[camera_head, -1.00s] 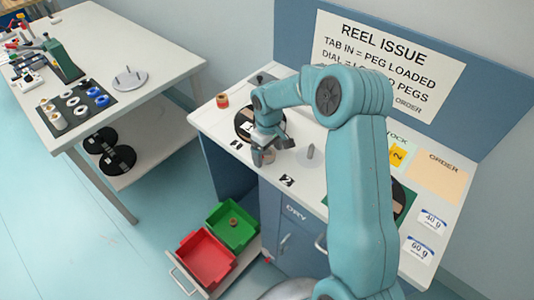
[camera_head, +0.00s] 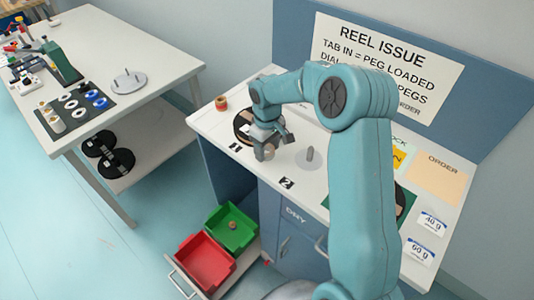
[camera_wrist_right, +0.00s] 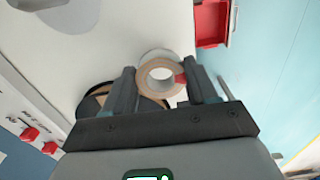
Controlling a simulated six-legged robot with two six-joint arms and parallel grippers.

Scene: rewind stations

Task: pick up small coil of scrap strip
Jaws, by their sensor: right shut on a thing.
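My right gripper (camera_head: 266,154) is over the white counter, next to the label 1. It is shut on a tan ring-shaped coil (camera_wrist_right: 161,78), which sits between the two fingers in the right wrist view. A small red patch shows at its right side. In the head view the fingers hide most of the coil. I cannot tell whether it touches the counter. A small brown coil (camera_head: 233,225) lies in the green bin (camera_head: 245,240), and an orange-brown roll (camera_head: 221,103) stands at the counter's back left. My left gripper is not in view.
A dark reel (camera_head: 241,127) lies just behind my right gripper. A grey peg (camera_head: 310,155) stands on a disc to its right. The red bin (camera_head: 205,265) is beside the green one in an open drawer. A second table (camera_head: 160,60) is at the left.

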